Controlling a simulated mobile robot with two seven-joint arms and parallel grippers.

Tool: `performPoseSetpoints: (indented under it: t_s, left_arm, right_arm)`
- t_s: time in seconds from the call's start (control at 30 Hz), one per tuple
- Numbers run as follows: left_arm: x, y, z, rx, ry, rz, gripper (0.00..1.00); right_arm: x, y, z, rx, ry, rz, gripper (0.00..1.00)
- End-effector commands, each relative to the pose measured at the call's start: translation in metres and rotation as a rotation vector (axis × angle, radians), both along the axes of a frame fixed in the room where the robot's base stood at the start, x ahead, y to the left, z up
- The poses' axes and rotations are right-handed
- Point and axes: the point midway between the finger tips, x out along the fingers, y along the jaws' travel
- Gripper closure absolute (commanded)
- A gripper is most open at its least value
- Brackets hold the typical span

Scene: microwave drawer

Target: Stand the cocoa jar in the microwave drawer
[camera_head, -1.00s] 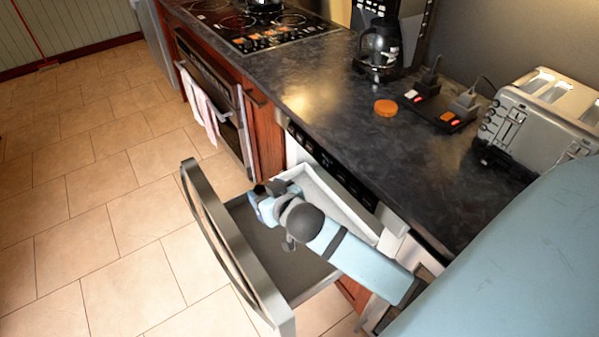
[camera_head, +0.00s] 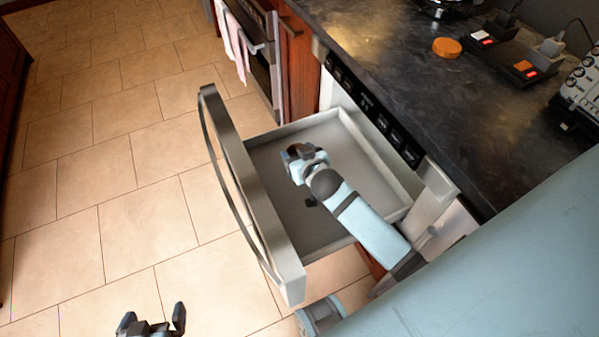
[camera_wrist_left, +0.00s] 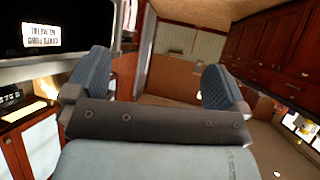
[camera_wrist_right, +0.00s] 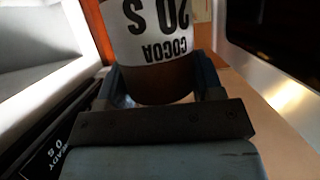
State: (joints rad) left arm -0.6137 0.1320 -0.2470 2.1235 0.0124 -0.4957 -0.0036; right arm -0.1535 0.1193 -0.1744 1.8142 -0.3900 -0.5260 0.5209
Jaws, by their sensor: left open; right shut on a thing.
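The microwave drawer (camera_head: 262,205) is pulled open, with a pale grey floor and a metal front. My right gripper (camera_head: 297,152) is over the open drawer. In the right wrist view, my right gripper (camera_wrist_right: 157,88) is shut on the cocoa jar (camera_wrist_right: 160,45), a brown jar with a white label reading COCOA. In the head view the gripper and wrist hide most of the jar, so I cannot tell whether it touches the drawer floor. My left gripper (camera_head: 152,318) is open and empty, low in front of the drawer; its fingers (camera_wrist_left: 156,90) stand apart in the left wrist view.
The dark counter (camera_head: 400,75) runs above the drawer, with a round orange-brown object (camera_head: 447,47) and switched power strips (camera_head: 525,70) on it. The tiled floor (camera_head: 100,180) left of the drawer is clear. An oven with a towel (camera_head: 236,45) stands farther along.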

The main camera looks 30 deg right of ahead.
Motion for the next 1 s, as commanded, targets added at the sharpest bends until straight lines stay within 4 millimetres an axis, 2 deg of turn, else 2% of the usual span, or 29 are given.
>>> performPoseSetpoints:
  t_s: [0.03, 0.1, 0.37, 0.6, 0.77, 1.0]
  left_arm:
    - [0.001, 0.000, -0.002, 0.000, -0.007, -0.001, 0.00]
    - [0.002, -0.001, 0.000, 0.000, -0.015, -0.002, 0.00]
    - [0.002, -0.002, -0.002, -0.002, -0.017, -0.004, 0.00]
    - [0.003, -0.004, -0.005, -0.012, -0.026, -0.006, 0.00]
    - [0.004, -0.005, 0.002, -0.018, -0.037, -0.007, 0.00]
    - [0.003, -0.005, -0.002, -0.017, -0.033, -0.008, 0.00]
  right_arm:
    - [0.000, 0.000, -0.015, 0.000, 0.001, -0.001, 0.83]
    - [0.000, 0.000, -0.026, 0.001, 0.000, 0.000, 0.83]
    - [0.000, 0.000, -0.046, 0.001, 0.000, -0.001, 0.83]
    - [0.000, 0.000, -0.080, 0.000, 0.000, 0.000, 0.83]
    - [0.000, 0.000, -0.081, 0.000, -0.002, 0.000, 0.83]
    - [0.000, 0.000, -0.085, 0.001, -0.001, 0.001, 0.83]
